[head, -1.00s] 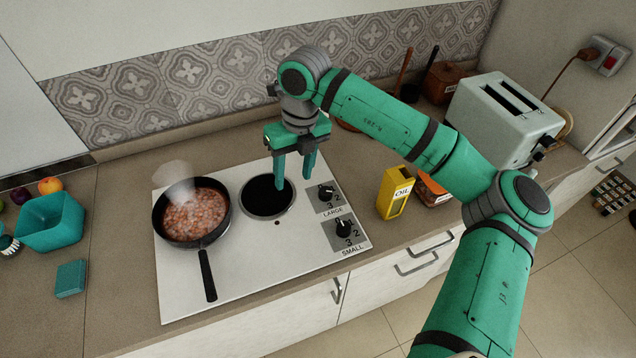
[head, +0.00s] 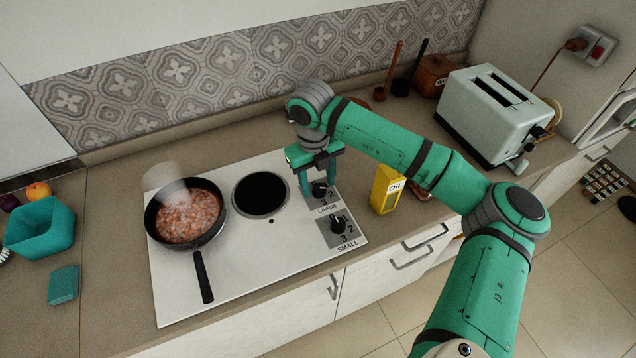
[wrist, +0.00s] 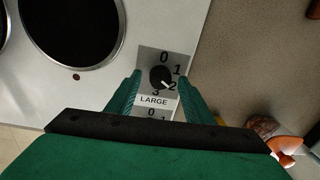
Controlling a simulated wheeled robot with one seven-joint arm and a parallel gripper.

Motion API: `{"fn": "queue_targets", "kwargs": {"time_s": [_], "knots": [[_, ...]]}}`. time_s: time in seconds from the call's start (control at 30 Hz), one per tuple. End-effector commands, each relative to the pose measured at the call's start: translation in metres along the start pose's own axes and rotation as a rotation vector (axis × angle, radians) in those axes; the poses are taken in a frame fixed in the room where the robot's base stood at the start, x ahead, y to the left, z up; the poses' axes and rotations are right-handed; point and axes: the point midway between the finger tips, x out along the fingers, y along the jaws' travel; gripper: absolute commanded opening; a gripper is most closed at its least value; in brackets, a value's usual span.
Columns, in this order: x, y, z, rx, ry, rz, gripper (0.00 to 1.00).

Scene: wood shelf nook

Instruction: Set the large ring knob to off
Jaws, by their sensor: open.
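The large ring knob (head: 319,189) is the black knob on the upper grey plate of the white hob, above the word LARGE. In the wrist view the large knob (wrist: 160,77) has 0, 1, 2 and 3 around it, and its white mark appears to point towards 2. My gripper (head: 318,193) is open over this knob, pointing down. In the wrist view its fingers (wrist: 160,82) stand on either side of the knob, with gaps visible. I cannot tell how far above the plate the fingertips are.
The small knob (head: 338,225) is just nearer the front. A steaming pan of food (head: 188,214) stands on the left of the hob. The large black ring (head: 260,194) is bare. A yellow oil tin (head: 385,190) and a toaster (head: 497,115) stand right of the hob.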

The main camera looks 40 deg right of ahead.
Motion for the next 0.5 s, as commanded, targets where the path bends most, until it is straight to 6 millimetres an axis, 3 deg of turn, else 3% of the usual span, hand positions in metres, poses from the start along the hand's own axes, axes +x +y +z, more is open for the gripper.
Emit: {"fn": "queue_targets", "kwargs": {"time_s": [0.4, 0.43, 0.5], "knots": [[0.0090, 0.0000, 0.0000, 0.000, 0.000, 0.000, 0.47], [0.0090, 0.0000, 0.0000, 0.000, 0.000, 0.000, 0.45], [0.0089, 0.0000, 0.0000, 0.000, 0.000, 0.000, 0.28]]}}
